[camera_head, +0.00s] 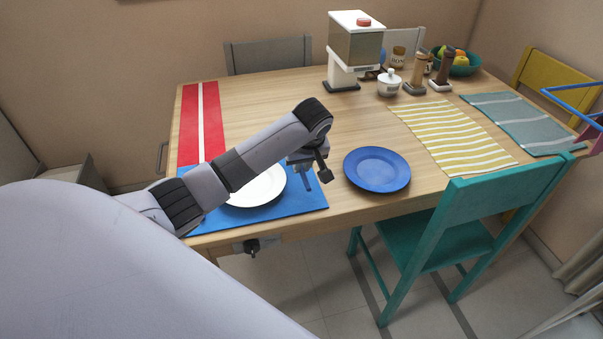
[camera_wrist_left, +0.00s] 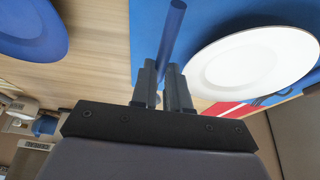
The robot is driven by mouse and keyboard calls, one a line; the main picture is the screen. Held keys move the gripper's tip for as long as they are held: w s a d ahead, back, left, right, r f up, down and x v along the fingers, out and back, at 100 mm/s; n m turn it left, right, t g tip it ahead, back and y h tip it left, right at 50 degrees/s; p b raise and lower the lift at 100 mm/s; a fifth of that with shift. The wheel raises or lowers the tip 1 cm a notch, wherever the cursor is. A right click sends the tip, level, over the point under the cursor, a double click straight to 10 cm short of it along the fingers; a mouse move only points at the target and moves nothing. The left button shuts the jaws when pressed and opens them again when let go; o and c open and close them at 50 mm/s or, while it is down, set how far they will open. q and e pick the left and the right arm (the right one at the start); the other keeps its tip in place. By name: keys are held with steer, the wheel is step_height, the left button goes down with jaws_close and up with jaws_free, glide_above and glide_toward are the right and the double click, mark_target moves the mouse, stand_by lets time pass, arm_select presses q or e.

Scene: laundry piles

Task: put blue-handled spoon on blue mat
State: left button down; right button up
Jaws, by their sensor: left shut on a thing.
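My left gripper (camera_head: 304,169) is above the right part of the blue mat (camera_head: 306,200), to the right of the white plate (camera_head: 262,188). In the left wrist view its fingers (camera_wrist_left: 165,88) are shut on a straight blue handle (camera_wrist_left: 173,28), the blue-handled spoon's by its colour. The handle sticks out beyond the fingers over the blue mat (camera_wrist_left: 215,18), beside the white plate (camera_wrist_left: 255,62). The spoon's bowl is hidden, and I cannot tell whether the spoon touches the mat. My right gripper is not in view.
A blue plate (camera_head: 377,167) lies on bare table right of the mat. A red-striped mat (camera_head: 201,115) lies at the left; yellow-striped (camera_head: 452,134) and grey-green (camera_head: 518,122) mats lie to the right. A teal chair (camera_head: 470,215) stands at the front right. The table middle is clear.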

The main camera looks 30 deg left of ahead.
mark_target(302, 171)
arm_select(q)
steer(key=shift+f, duration=1.6)
steer(key=shift+f, duration=0.15)
steer(key=c, duration=1.1)
jaws_free()
